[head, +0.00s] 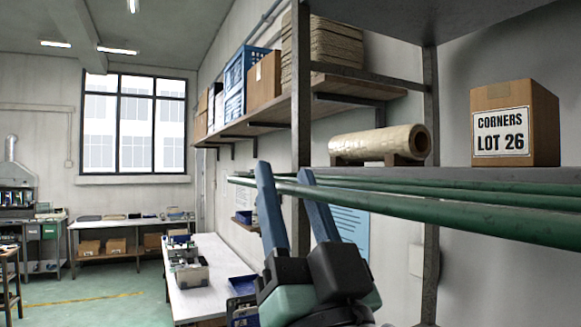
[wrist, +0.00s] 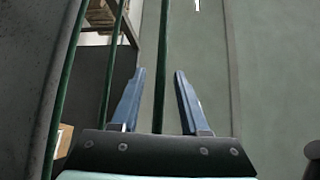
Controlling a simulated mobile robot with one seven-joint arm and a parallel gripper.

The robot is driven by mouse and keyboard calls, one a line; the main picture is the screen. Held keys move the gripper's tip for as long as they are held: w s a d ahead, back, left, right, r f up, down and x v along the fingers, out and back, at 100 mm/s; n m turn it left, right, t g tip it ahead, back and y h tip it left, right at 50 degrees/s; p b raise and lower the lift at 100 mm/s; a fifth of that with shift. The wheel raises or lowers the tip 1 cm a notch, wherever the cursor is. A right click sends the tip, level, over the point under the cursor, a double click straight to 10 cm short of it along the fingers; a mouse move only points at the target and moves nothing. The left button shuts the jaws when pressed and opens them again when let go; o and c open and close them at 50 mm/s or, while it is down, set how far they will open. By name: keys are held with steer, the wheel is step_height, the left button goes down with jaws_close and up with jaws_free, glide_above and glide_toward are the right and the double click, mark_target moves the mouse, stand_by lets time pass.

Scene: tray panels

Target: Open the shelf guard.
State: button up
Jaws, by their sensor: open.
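The shelf guard is a set of green horizontal bars (head: 450,212) along the front of the shelf at right in the head view. My gripper (head: 285,169) has its two blue fingers apart and empty, pointing up at the left part of the guard. In the wrist view, one green bar (wrist: 162,60) runs lengthwise between the fingers of my gripper (wrist: 159,72). Two more green bars show left of the fingers. I cannot tell whether either finger touches the bar. The guard's left end shows just left of the fingers; its right end is out of view.
On the shelf stand a carton marked "CORNERS LOT 26" (head: 515,125) and a wrapped roll (head: 380,145). A grey metal post (head: 300,90) rises behind my gripper. A white bench (head: 205,265) with trays stands lower left. Green floor is open further left.

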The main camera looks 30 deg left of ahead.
steer(key=shift+w, duration=0.1)
jaws_close()
stand_by(1.4)
